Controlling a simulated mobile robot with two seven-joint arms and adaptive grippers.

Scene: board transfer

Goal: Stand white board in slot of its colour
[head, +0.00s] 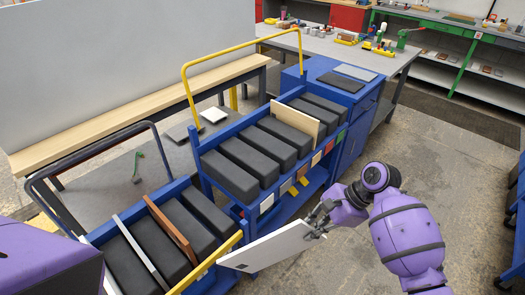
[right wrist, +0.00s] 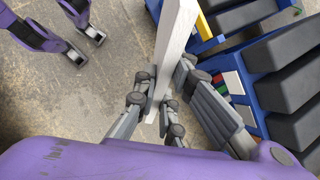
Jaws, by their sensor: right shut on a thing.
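The white board (head: 270,247) is a flat panel in my right gripper (head: 318,222), held in the air in front of the blue racks. In the right wrist view, the fingers (right wrist: 158,108) are shut on the white board (right wrist: 174,40), which shows edge-on. The far blue rack (head: 243,207) has thick black blocks with slots between them. Coloured labels run along its front edge, with a white label (head: 267,203) at the near end. A cream board (head: 296,118) stands in a slot farther back.
A nearer blue rack (head: 104,233) holds a brown board (head: 172,228) and a pale board (head: 141,255) between black blocks. A grey bench (head: 338,50) stands behind.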

